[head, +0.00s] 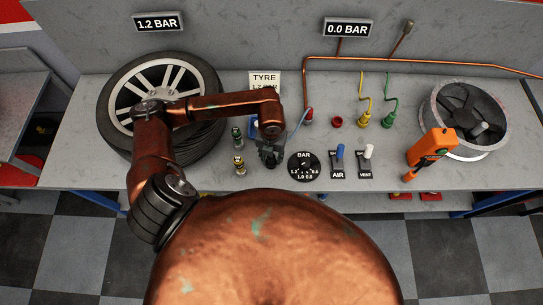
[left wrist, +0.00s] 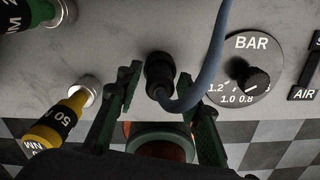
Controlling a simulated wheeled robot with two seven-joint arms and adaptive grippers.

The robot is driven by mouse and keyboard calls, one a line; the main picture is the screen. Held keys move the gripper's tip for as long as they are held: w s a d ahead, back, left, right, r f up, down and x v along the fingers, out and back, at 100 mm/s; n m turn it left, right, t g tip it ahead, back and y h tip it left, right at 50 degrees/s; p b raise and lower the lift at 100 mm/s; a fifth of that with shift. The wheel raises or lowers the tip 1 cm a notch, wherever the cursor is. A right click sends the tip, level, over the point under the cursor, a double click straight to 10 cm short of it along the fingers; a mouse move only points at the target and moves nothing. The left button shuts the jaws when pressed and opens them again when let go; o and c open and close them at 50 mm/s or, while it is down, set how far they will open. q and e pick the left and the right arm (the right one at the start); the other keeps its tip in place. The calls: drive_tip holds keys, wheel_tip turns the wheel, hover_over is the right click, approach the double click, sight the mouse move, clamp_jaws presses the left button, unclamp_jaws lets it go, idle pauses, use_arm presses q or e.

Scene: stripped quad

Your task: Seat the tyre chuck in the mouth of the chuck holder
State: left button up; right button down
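The tyre chuck appears to be the black cylindrical fitting (left wrist: 160,75) with a blue-grey hose (left wrist: 222,50), in the left wrist view. It lies between the two spread fingers of my left gripper (left wrist: 160,88), with a visible gap on each side. In the head view my left gripper (head: 270,157) is low over the bench, left of the BAR dial, and hides the chuck. I cannot clearly make out the chuck holder; a blue piece (head: 253,125) is partly hidden behind my arm. My right gripper is out of view.
A tyre (head: 205,80) lies left; an orange tool (head: 432,147) and metal rim (head: 500,145) are right.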

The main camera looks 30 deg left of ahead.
use_arm(q)
drive_tip(key=shift+r, duration=0.1)
drive_tip(key=shift+r, duration=0.3)
wheel_tip(320, 180, up, 12)
drive_tip(key=shift+f, duration=0.25)
idle(0.6)
